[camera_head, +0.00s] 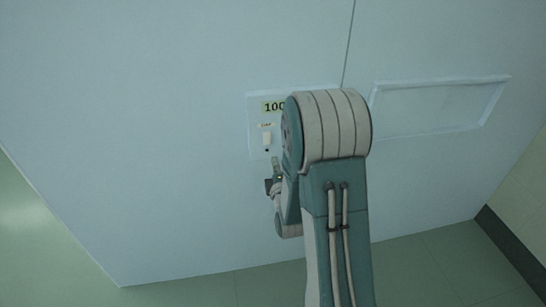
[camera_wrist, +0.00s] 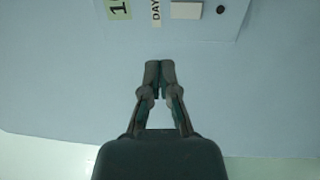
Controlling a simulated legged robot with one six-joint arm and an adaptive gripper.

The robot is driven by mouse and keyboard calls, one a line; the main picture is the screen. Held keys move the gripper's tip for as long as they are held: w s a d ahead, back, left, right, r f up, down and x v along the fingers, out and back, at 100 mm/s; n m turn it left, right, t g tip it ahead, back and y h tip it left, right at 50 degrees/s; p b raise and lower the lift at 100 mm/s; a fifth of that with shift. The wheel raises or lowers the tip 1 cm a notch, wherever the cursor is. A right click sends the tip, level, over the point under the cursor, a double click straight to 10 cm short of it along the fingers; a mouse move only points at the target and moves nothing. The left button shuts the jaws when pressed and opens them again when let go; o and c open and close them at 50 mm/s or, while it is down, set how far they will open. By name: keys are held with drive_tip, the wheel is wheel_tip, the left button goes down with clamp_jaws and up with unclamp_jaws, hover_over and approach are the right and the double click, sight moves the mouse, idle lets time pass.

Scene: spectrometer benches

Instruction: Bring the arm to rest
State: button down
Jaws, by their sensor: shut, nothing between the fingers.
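My arm (camera_head: 338,215) rises from the bottom of the head view and bends at a large joint in front of a pale blue panel. My gripper (camera_wrist: 159,65) is in the middle of the wrist view, its two fingertips together with nothing between them. In the head view my gripper (camera_head: 275,163) shows small, just below a wall plate (camera_head: 257,116); the arm hides part of it. In the wrist view the plate's switch (camera_wrist: 187,10) lies ahead of the fingertips, apart from them in the picture. I cannot tell the exact gap to the panel.
The plate carries a yellow label (camera_head: 273,106) starting "100", partly hidden by my arm, and a "DAY" label (camera_wrist: 156,9). A recessed frame (camera_head: 440,105) is to the right on the panel. Green floor (camera_head: 200,290) shows below, and a dark skirting (camera_head: 510,245) at the right.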

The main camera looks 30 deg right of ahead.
drive_tip(key=shift+s+d, duration=0.15)
drive_tip(key=shift+s, duration=0.05)
idle(0.4)
drive_tip(key=s+a+r+m+g+y, duration=0.4)
drive_tip(key=s+a+r+m+g, duration=0.2)
drive_tip(key=a+r+m, duration=0.25)
drive_tip(key=s+a+r+m+g, duration=0.2)
drive_tip(key=s+a+m+g, duration=0.1)
drive_tip(key=s, duration=0.7)
drive_tip(key=s+a+r+m+g+y, duration=0.1)
drive_tip(key=s+a+r+m+g, duration=0.1)
drive_tip(key=s, duration=0.8)
drive_tip(key=shift+s+a+r+m+g, duration=0.15)
drive_tip(key=shift+s+a+m+g, duration=0.05)
drive_tip(key=shift+a+m+g, duration=0.55)
